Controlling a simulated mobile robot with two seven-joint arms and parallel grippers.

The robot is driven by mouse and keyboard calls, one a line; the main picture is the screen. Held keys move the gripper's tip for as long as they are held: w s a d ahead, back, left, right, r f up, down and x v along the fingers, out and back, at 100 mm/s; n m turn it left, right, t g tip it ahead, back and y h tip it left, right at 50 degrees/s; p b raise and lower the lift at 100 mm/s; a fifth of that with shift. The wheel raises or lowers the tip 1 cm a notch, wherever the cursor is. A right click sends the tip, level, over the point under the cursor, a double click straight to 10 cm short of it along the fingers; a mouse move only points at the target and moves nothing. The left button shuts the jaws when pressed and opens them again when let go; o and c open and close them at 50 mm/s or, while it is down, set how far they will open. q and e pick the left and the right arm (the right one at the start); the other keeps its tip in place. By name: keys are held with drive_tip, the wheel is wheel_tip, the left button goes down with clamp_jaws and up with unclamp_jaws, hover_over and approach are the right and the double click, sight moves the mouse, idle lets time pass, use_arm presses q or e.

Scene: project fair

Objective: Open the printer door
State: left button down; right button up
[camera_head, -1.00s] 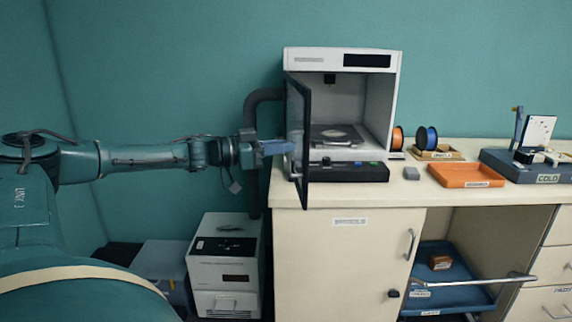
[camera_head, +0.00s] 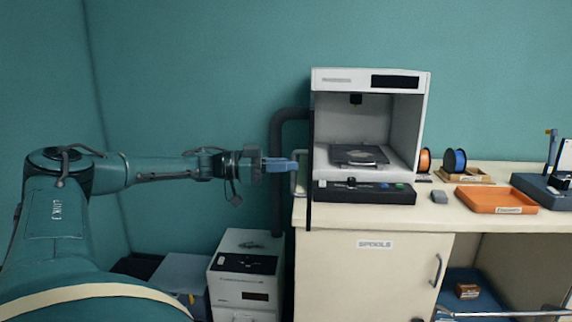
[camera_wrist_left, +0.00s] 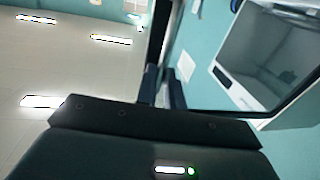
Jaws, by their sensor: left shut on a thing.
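The white printer (camera_head: 418,120) stands on the counter with its front open and its inside and bed (camera_head: 358,156) showing. Its dark-framed door (camera_head: 310,205) is swung out on the left side and shows almost edge-on. My left gripper (camera_head: 296,165) is shut on the door's pale handle (camera_head: 301,184), on the door's outer side. In the left wrist view the gripper's fingers (camera_wrist_left: 165,90) are beside the dark door frame (camera_wrist_left: 215,107); the grasp itself is partly hidden. My right gripper is not in view.
An orange tray (camera_head: 490,208), two filament spools (camera_head: 455,160) and a small grey block (camera_head: 439,197) are on the counter (camera_head: 465,226) right of the printer. A dark hose (camera_head: 277,170) runs behind the door. A white box (camera_head: 240,288) stands below my left gripper.

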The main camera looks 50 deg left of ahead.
use_arm(q)
drive_tip(key=c, duration=1.9)
unclamp_jaws()
drive_tip(key=shift+w+a+r+t+y, duration=0.3)
drive_tip(key=shift+a+r+t+y, duration=0.1)
drive_tip(key=shift+a+r, duration=0.2)
drive_tip(key=o, duration=0.3)
drive_tip(key=shift+w+a+f, duration=0.1)
drive_tip(key=shift+w+f, duration=0.05)
drive_tip(key=shift+f, duration=0.1)
drive_tip(key=shift+o, duration=0.4)
drive_tip(key=shift+f, duration=0.1)
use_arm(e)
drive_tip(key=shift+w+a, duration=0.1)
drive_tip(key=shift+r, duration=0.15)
use_arm(q)
drive_tip(key=p+v, duration=0.2)
drive_tip(key=v, duration=1.1)
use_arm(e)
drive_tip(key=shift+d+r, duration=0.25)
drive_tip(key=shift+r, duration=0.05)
